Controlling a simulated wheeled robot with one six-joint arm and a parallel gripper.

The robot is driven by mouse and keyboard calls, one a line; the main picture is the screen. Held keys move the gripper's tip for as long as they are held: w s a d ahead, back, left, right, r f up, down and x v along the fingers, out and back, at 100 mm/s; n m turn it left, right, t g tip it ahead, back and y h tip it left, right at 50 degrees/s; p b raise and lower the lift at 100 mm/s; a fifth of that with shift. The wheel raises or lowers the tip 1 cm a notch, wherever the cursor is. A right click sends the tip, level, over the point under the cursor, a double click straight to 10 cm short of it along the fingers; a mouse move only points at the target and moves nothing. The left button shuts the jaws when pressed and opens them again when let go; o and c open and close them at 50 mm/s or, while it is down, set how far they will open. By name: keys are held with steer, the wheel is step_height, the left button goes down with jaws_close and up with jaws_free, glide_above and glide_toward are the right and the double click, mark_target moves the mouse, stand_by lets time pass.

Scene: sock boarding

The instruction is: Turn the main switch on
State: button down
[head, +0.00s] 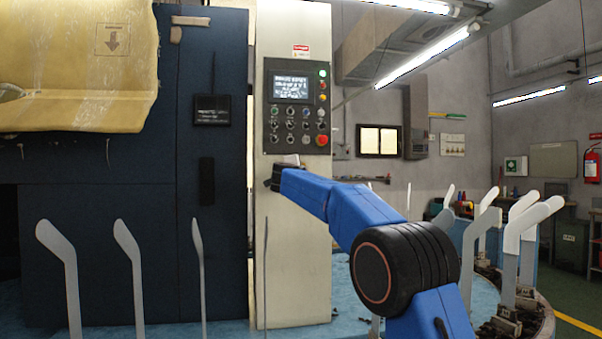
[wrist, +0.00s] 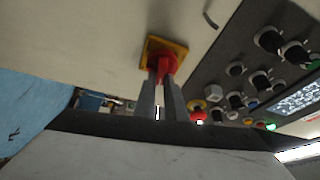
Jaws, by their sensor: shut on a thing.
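The main switch is a red handle (wrist: 163,66) on a square yellow plate (wrist: 180,50), set on the pale machine column (head: 290,230). My gripper (wrist: 160,80) is shut on the red handle, one grey finger on each side of it. In the head view my blue arm reaches to the column just below the control panel, and the switch is hidden there behind my wrist. The handle's exact turn angle is hard to tell because the fingers cover part of it.
The control panel (head: 268,107) with its lit screen, knobs and buttons sits right above my wrist; it also shows in the wrist view (wrist: 225,75). Upright white sock boards (head: 130,262) stand in front and to the right, near my arm. A dark blue cabinet (head: 215,250) stands left.

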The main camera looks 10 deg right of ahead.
steer(key=shift+f+m+g, duration=0.1)
steer(key=shift+m+g, duration=0.3)
steer(key=shift+m, duration=0.6)
steer(key=c, duration=2.1)
jaws_free()
steer(key=shift+d, duration=0.1)
steer(key=v, duration=1.7)
steer(key=shift+s, duration=0.2)
